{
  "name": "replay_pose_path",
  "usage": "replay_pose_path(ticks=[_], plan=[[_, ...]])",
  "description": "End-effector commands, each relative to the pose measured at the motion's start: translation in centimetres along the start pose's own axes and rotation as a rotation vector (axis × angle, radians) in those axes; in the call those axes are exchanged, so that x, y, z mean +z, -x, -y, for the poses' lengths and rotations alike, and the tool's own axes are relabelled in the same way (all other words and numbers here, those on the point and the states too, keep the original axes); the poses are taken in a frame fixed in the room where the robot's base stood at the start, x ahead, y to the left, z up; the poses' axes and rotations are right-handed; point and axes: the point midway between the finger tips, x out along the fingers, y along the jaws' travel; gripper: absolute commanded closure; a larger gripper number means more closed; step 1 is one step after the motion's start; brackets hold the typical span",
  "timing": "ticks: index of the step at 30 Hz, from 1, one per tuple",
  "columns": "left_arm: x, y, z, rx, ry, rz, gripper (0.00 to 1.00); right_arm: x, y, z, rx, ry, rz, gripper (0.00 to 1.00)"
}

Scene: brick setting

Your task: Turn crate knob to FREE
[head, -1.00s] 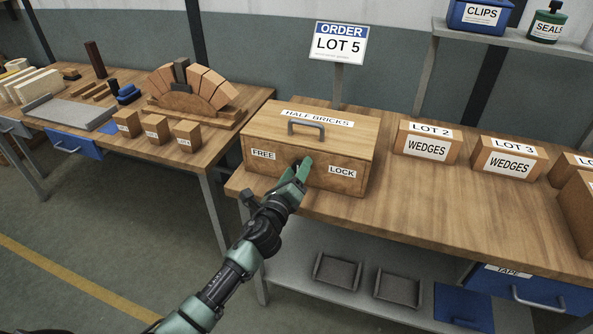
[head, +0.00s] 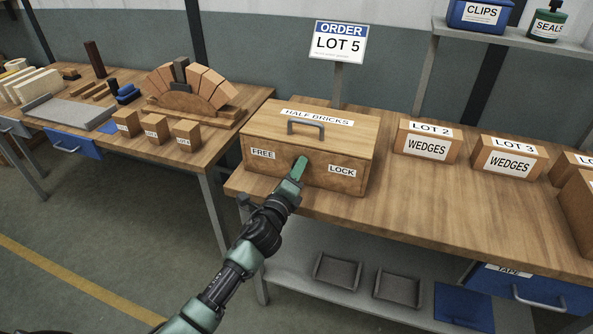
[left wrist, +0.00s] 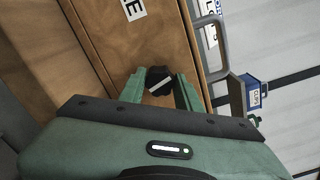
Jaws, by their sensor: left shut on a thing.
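The wooden crate (head: 345,140), labelled HALF BRICKS, stands on the bench with a grey handle (head: 305,128) on its lid. Its front carries a FREE label (head: 262,153) at left and a LOCK label (head: 342,171) at right. My left gripper (head: 299,168) is at the front between the labels, hiding the knob in the head view. In the left wrist view the black knob (left wrist: 158,80) with a slanted white mark sits between the green fingers of my gripper (left wrist: 160,88), which is shut on it. I cannot tell which end of the mark points. My right gripper is out of view.
LOT 2 (head: 427,141) and LOT 3 (head: 508,157) wedge boxes stand right of the crate. An ORDER sign (head: 338,43) rises behind it. Bare bench top (head: 420,195) lies to the right. Another table (head: 225,145) with a brick arch is at left.

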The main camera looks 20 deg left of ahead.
Motion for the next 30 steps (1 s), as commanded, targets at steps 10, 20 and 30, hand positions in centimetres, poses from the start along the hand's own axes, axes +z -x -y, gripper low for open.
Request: replay_pose_path(ticks=[10, 20, 30], plan=[[-0.03, 0.03, -0.08, 0.001, 0.334, 0.001, 1.00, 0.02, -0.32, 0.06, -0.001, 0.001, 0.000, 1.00], [-0.06, 0.04, -0.10, 0.001, 0.647, 0.000, 1.00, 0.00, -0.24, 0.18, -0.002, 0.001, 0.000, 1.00], [-0.04, 0.03, -0.15, 0.003, 0.955, 0.001, 1.00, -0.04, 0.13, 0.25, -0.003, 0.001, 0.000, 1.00]])
